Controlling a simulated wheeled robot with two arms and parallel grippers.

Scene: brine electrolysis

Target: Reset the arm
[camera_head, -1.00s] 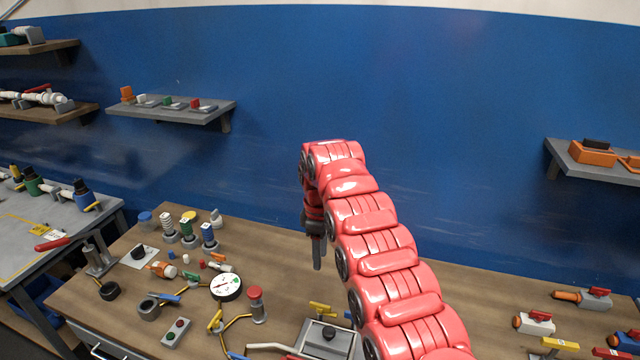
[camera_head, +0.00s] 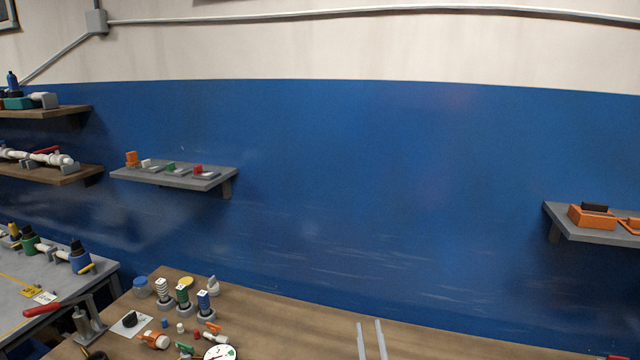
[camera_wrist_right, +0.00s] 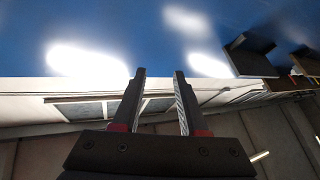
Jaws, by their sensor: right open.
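My right gripper (camera_head: 370,330) shows only as two slim grey fingertips at the bottom edge of the head view, pointing up, in front of the wooden bench. In the right wrist view the right gripper (camera_wrist_right: 158,74) has its two dark fingers apart, with nothing between them. The rest of the right arm is out of the head view. My left gripper is in neither view.
The wooden bench (camera_head: 285,312) holds bottles and small parts at its left. A grey table (camera_head: 70,283) stands further left. Wall shelves hang at the left, centre-left (camera_head: 215,178) and right (camera_head: 556,222). The blue wall (camera_head: 390,170) between them is bare.

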